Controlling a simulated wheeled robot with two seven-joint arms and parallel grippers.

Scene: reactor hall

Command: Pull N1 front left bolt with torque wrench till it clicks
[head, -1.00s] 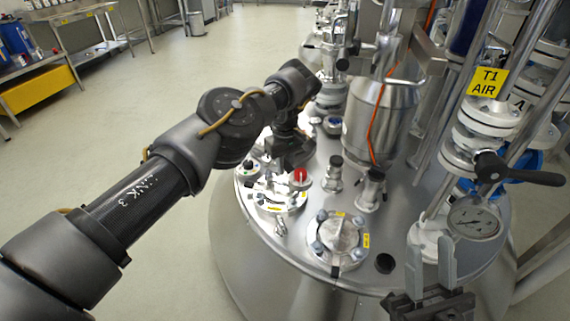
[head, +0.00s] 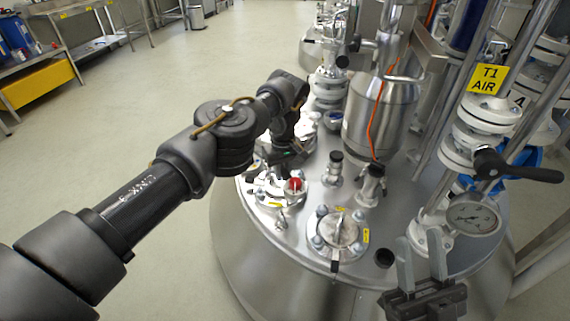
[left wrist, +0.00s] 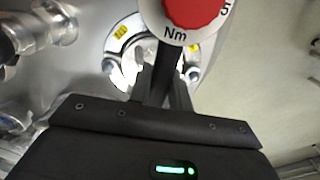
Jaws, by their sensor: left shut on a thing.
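The torque wrench has a red dial (head: 294,185) that shows beside my left gripper (head: 282,160) in the head view. In the left wrist view the red dial (left wrist: 190,10), marked "Nm", is close to the camera, and its dark shaft runs between the fingers of my left gripper (left wrist: 163,85), which is shut on it. A round bolted flange (left wrist: 118,52) with yellow labels lies behind the wrench; in the head view the flange (head: 262,190) is partly covered. The label text and the wrench's contact with a bolt cannot be made out. My right gripper (head: 421,262) is open and empty.
A second bolted flange (head: 337,232) stands on the steel vessel lid (head: 300,255). Upright fittings (head: 371,185), a steel canister (head: 380,118), a pressure gauge (head: 473,218) and a black lever (head: 520,170) crowd the right. Open floor lies left.

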